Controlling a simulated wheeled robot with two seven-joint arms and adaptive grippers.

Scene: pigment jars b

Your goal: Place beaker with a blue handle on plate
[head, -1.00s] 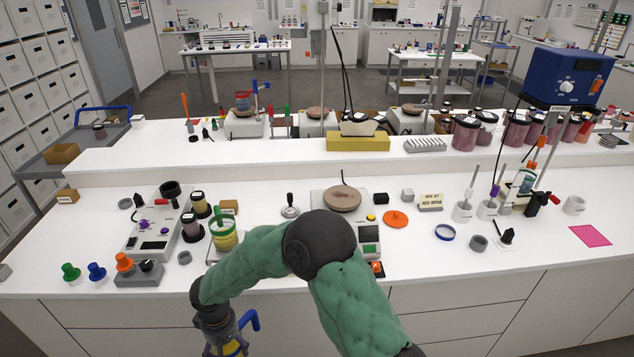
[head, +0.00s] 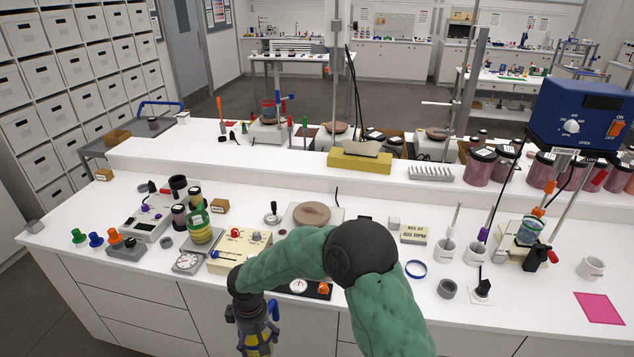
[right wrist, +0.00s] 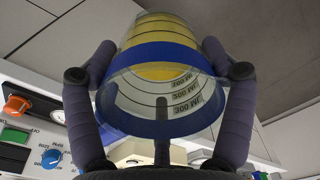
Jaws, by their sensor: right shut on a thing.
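The beaker (right wrist: 165,85) is clear with dark markings, a blue band at its near rim and yellow showing at its far end. It fills the middle of the right wrist view, between both fingers. In the head view, my right gripper (head: 257,343) is shut on it low in front of the bench edge; its blue handle (head: 274,309) shows beside the gripper. The beaker is partly hidden by my gripper. A round brown plate (head: 312,214) sits on a device on the bench, behind my right forearm and apart from the beaker. My left gripper is not in view.
A green-handled beaker (head: 200,230) stands left of the plate. A cream box with knobs (head: 240,251) and a dial device (head: 187,262) stand nearer the front edge. A blue ring (head: 416,269) lies right of my arm. A raised shelf (head: 240,161) runs behind.

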